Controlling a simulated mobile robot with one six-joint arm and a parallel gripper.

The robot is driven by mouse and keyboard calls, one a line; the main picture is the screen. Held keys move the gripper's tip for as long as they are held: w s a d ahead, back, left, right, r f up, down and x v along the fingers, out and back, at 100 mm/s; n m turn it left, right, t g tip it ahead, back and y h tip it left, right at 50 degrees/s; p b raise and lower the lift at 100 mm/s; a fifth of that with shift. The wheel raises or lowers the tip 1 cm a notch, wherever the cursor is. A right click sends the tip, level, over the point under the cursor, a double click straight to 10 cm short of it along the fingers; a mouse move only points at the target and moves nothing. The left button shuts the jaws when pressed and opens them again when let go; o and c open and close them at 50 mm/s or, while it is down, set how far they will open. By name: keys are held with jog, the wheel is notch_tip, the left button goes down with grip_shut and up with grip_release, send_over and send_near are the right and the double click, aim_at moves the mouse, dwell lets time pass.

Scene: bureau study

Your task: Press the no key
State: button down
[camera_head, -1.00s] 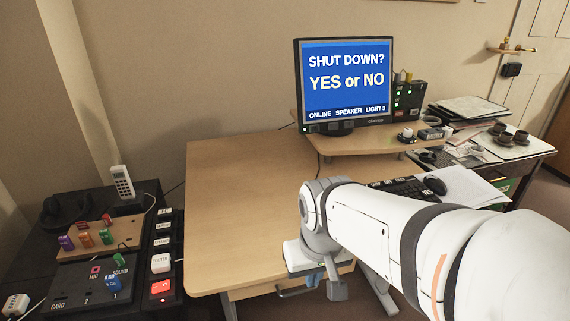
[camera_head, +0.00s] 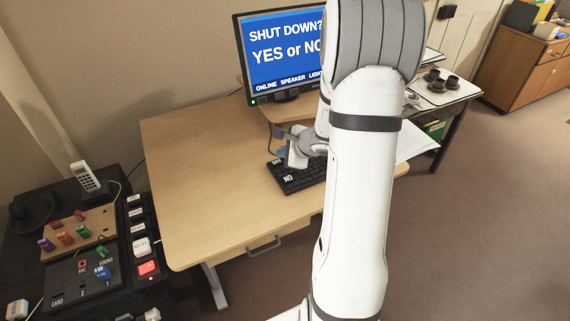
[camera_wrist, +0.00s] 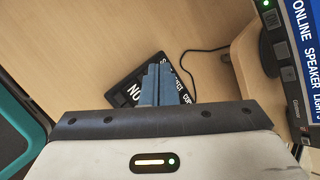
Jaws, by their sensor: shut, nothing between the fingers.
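The black keyboard (camera_head: 300,177) lies on the wooden desk, partly behind my arm. Its NO key (camera_head: 289,178) is at the near left part, with white lettering. In the wrist view the NO key (camera_wrist: 134,92) shows just left of my blue fingers. My gripper (camera_head: 281,153) is over the far left part of the keyboard, shut and empty; it also shows in the wrist view (camera_wrist: 157,68). The fingers hide the middle of the keyboard there. Their height above the keys is hard to tell. The monitor (camera_head: 282,50) reads SHUT DOWN? YES or NO.
The desk top (camera_head: 200,150) is clear left of the keyboard. A black control panel (camera_head: 100,270) with switches and a white phone (camera_head: 84,176) stands at the left. A side table (camera_head: 455,92) with cups is at the right. A cable (camera_wrist: 205,50) runs from the keyboard.

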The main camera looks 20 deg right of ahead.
jog(key=d+m, duration=0.1)
jog(key=d+f+m+h, duration=0.1)
jog(key=d, duration=0.1)
jog(key=shift+w, duration=0.2)
jog(key=shift+f, duration=0.1)
jog(key=b, duration=0.5)
send_over(291, 180)
notch_tip(291, 180, down, 7)
jog(key=shift+f, duration=0.2)
jog(key=shift+f+b, duration=0.6)
jog(key=shift+b, duration=0.05)
jog(key=shift+f, duration=0.1)
dwell(1.1)
jog(key=shift+f+b, duration=0.3)
jog(key=shift+b, duration=0.5)
